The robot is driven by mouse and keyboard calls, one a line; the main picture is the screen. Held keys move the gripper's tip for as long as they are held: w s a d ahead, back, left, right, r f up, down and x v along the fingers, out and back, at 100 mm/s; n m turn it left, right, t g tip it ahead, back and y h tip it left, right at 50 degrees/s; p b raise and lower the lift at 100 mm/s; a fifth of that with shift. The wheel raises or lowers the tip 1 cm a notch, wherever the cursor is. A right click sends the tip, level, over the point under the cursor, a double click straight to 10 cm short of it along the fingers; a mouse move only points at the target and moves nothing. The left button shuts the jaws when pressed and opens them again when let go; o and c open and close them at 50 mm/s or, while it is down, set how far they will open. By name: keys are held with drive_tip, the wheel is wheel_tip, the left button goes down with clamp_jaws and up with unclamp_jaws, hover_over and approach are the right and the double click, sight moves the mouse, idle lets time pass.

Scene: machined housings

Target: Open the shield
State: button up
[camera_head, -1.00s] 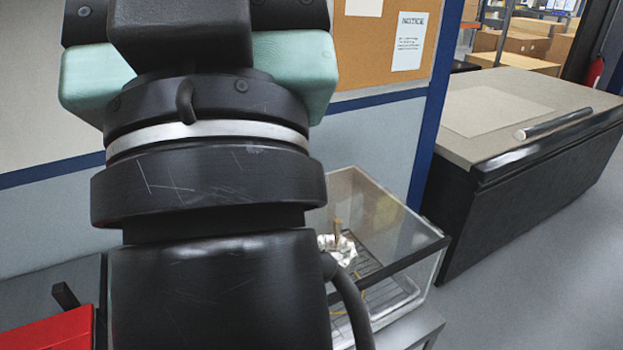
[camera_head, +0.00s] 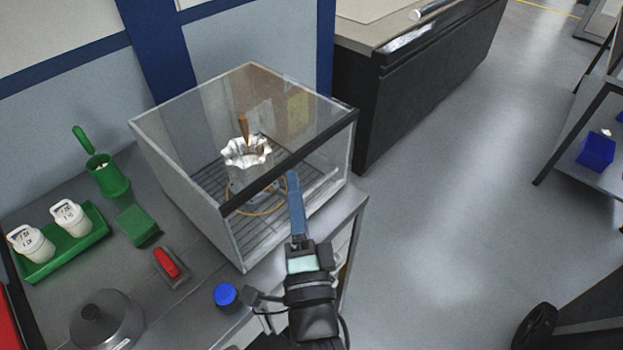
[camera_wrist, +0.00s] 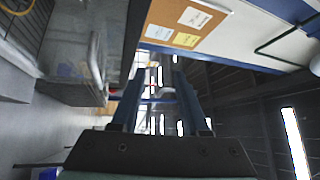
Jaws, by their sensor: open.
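The shield is a clear box-shaped cover (camera_head: 187,193) with a dark bar along its top front edge, standing on the bench. It looks closed. Behind its panes are a crinkled silvery piece (camera_head: 246,151) with a brown stick, a dark wire rack and a yellow loop. My gripper (camera_head: 292,180) is at the shield's front, with its blue fingers pointing up close to the dark bar. Whether they touch it I cannot tell. In the wrist view the two blue fingers of my gripper (camera_wrist: 160,82) stand apart with nothing clearly held between them.
On the bench left of the shield are a green tray (camera_head: 87,243) with two white jars, a green holder (camera_head: 106,175), a green block (camera_head: 138,226), a red-topped item (camera_head: 167,262), a blue cap (camera_head: 225,295) and a grey domed lid (camera_head: 105,320). Open floor (camera_head: 440,200) lies right.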

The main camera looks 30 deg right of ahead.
sight(318, 182)
drive_tip(key=s+d+f+m+g+h, duration=0.15)
drive_tip(key=s+f+m, duration=0.3)
drive_tip(key=f, duration=0.45)
drive_tip(key=shift+g, duration=0.35)
drive_tip(key=p+x, duration=0.1)
drive_tip(key=x, duration=0.3)
drive_tip(key=p+x, duration=0.1)
drive_tip(key=x, duration=0.3)
drive_tip(key=p+x, duration=0.1)
drive_tip(key=x, duration=0.3)
drive_tip(key=shift+d+f, duration=0.15)
drive_tip(key=shift+d, duration=0.2)
clamp_jaws()
